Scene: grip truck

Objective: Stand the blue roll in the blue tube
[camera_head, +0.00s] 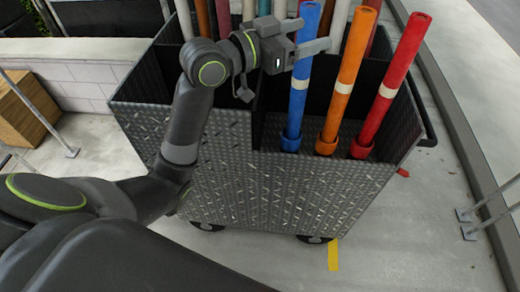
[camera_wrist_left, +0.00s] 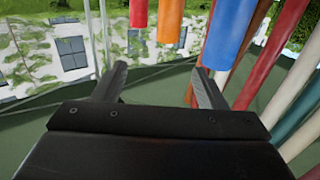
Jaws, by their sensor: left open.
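The blue roll (camera_head: 299,95) stands nearly upright in the cart, with its foot inside the short blue tube (camera_head: 290,144). The lower finger of my left gripper hides a small part of the roll near its top. My left gripper (camera_head: 316,34) is open and empty, close to the roll's upper end. In the left wrist view, one end of the blue roll (camera_wrist_left: 225,40) shows just past the right-hand finger, outside the gap of the left gripper (camera_wrist_left: 160,78). The foot of the tube is partly in shadow. My right gripper is not in view.
The dark metal cart (camera_head: 275,195) has dividers and walls. An orange roll (camera_head: 349,75) and a red roll (camera_head: 391,85) stand to the right in matching tubes. Several more rolls stand behind.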

